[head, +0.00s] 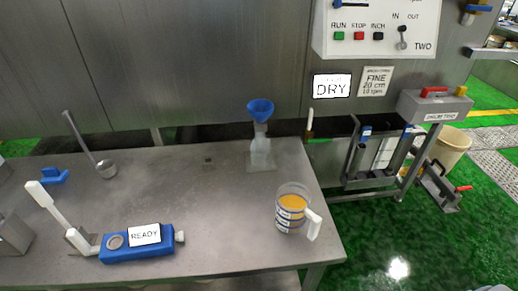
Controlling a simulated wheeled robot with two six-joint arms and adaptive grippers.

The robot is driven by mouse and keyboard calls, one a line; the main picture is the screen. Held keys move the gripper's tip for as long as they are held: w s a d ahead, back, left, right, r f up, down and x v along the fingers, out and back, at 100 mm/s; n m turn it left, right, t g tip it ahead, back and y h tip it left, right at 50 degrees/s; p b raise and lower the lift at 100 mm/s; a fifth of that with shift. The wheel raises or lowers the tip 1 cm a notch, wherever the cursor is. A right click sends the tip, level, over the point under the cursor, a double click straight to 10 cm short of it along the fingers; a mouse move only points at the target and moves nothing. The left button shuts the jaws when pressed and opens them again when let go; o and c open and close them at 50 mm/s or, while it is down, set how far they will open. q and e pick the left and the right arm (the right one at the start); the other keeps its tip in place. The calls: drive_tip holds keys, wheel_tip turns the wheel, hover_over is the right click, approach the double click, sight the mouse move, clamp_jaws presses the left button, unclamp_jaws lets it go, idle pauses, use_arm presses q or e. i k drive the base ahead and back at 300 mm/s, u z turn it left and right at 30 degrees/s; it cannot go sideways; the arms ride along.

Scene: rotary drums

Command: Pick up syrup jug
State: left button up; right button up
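The syrup jug (291,207) is a clear jug with orange-yellow liquid, pale labels and a white handle (314,225) on its lower right side. It stands upright near the right end of the grey metal table (210,220). Nothing touches it. Neither of my grippers shows in the head view.
A bottle with a blue funnel (260,108) stands behind the jug. A blue device (137,245) marked READY and a ladle (106,168) lie to the left. A control panel (378,28) hangs above. A rack (370,160) stands right of the table. The table's middle is clear.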

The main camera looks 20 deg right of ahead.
sight(292, 212)
drive_tip(key=u, duration=0.85)
drive_tip(key=k, duration=1)
drive_tip(key=z, duration=0.1)
